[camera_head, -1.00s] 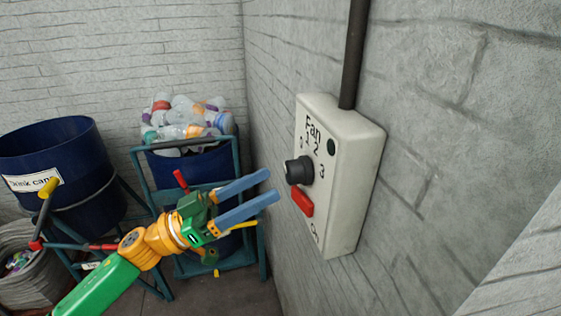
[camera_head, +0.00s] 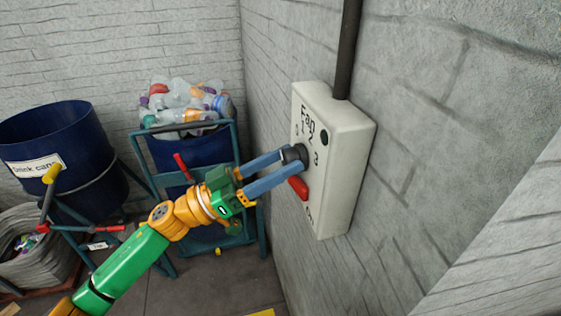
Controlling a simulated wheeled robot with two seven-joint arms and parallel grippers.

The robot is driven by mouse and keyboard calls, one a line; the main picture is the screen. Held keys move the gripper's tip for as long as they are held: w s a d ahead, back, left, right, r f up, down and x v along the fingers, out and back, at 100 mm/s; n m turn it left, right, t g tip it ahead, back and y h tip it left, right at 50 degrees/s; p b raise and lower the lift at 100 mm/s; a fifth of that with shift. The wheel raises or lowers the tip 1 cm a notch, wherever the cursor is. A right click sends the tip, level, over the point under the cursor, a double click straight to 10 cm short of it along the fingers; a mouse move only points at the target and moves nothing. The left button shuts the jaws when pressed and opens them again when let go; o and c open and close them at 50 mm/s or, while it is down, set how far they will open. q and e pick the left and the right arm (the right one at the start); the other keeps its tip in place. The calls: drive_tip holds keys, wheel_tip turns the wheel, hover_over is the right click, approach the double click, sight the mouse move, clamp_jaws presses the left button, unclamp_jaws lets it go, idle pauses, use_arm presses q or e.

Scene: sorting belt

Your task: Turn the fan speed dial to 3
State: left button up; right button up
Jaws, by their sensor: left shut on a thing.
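The fan control box (camera_head: 340,150) is a pale box on the grey wall, marked "Fan" with 1, 2 and 3 around its dial. The black fan speed dial (camera_head: 296,154) sits on the box's front face. My left gripper (camera_head: 287,163) reaches in from the lower left, its two blue fingers shut on the dial. The fingers partly cover the dial, so its pointer setting cannot be told. A red switch (camera_head: 299,187) sits just below the dial, close to the lower finger. My right gripper is not in view.
A dark conduit (camera_head: 347,50) runs up the wall from the box. A blue bin of plastic bottles (camera_head: 190,150) in a teal frame stands behind my left arm. A blue drink cans bin (camera_head: 60,140) stands at the left. The wall right of the box is clear.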

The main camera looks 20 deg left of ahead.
use_arm(q)
drive_tip(key=m+g+b, duration=0.1)
drive_tip(key=m, duration=0.2)
drive_tip(key=shift+w+h, duration=0.1)
drive_tip(key=shift+h, duration=0.3)
drive_tip(key=m+g+b, duration=0.1)
drive_tip(key=m+g, duration=0.1)
drive_tip(key=m, duration=0.2)
drive_tip(key=shift+a+h, duration=0.1)
drive_tip(key=shift+h, duration=0.3)
drive_tip(key=m+g, duration=0.2)
drive_tip(key=m, duration=0.1)
drive_tip(key=shift+w+m+b, duration=0.1)
drive_tip(key=shift+m+b, duration=0.25)
drive_tip(key=shift+m, duration=0.05)
drive_tip(key=m+g, duration=0.1)
drive_tip(key=m, duration=0.2)
drive_tip(key=shift+r+m+g, duration=0.15)
drive_tip(key=shift+m+g, duration=0.15)
drive_tip(key=m+g, duration=0.1)
drive_tip(key=m, duration=0.3)
drive_tip(key=shift+r+y, duration=0.1)
drive_tip(key=shift+y, duration=0.3)
drive_tip(key=m+g+y, duration=0.1)
drive_tip(key=m, duration=0.3)
drive_tip(key=shift+r, duration=0.1)
drive_tip(key=m+y, duration=0.2)
drive_tip(key=m, duration=0.3)
drive_tip(key=shift+m+y, duration=0.3)
